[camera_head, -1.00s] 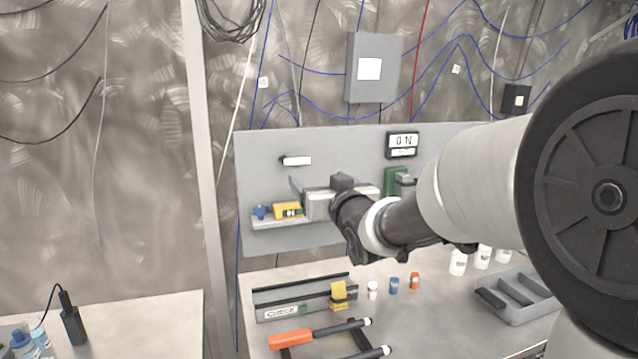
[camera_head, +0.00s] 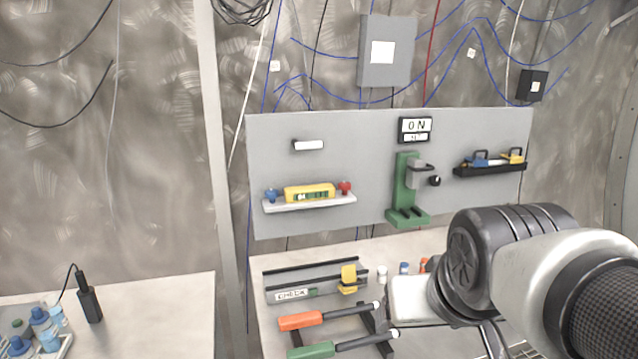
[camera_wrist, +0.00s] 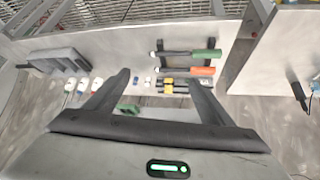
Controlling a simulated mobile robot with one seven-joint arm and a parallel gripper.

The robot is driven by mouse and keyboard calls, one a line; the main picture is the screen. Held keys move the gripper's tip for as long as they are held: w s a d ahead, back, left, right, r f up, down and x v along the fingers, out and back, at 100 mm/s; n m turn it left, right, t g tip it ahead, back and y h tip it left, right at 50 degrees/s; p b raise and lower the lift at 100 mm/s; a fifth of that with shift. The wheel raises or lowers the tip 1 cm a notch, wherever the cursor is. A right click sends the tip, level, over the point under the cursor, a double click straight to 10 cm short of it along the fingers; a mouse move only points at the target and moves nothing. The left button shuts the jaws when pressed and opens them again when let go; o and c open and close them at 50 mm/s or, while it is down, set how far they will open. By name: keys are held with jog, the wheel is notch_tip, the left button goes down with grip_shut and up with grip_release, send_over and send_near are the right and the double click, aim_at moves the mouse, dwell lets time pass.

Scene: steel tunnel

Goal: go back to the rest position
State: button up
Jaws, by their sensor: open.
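My gripper (camera_wrist: 158,76) is open and empty in the wrist view, its two black fingers spread above the workbench. In the head view the pale hand of my arm hangs low at the right, over the bench and in front of the grey wall panel (camera_head: 340,135). The fingers themselves are hidden there. Nothing touches the hand that I can see.
The panel carries a white shelf (camera_head: 312,202) with a yellow level, a green stand (camera_head: 405,195) and a black rack (camera_head: 490,169). On the bench lie orange-handled (camera_head: 300,321) and green-handled (camera_head: 312,350) tools. A grey divided tray (camera_wrist: 62,60) shows in the wrist view.

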jog(key=s+g+p, duration=0.2)
jog(key=s, duration=0.4)
notch_tip(320, 180, up, 11)
jog(key=p, duration=1.1)
jog(key=shift+w, duration=0.15)
jog(key=shift+f, duration=0.1)
